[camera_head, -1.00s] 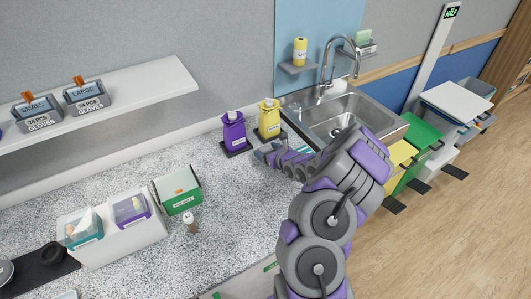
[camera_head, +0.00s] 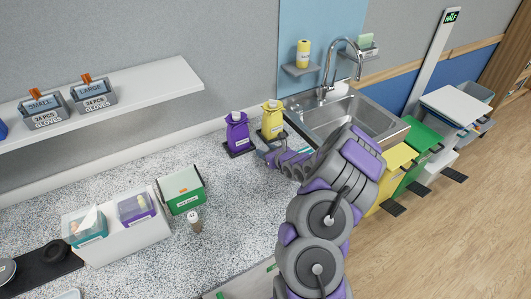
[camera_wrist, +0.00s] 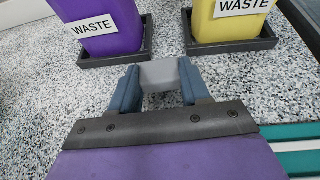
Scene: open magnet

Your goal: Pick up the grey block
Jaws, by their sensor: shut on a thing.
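The grey block (camera_wrist: 159,74) is between the two fingers of my gripper (camera_wrist: 158,88) in the wrist view. The fingers are shut on its sides. The block shows against the speckled counter, just in front of the two waste containers; whether it touches the counter is hard to tell. In the head view my gripper (camera_head: 268,155) is over the counter near the sink, in front of the yellow container, and the block cannot be made out there.
A purple waste container (camera_wrist: 108,30) and a yellow one (camera_wrist: 228,22) stand in dark trays close ahead of my gripper. The sink (camera_head: 345,112) is to the right. A green box (camera_head: 181,190) stands on the speckled counter (camera_head: 235,215), with clear counter between.

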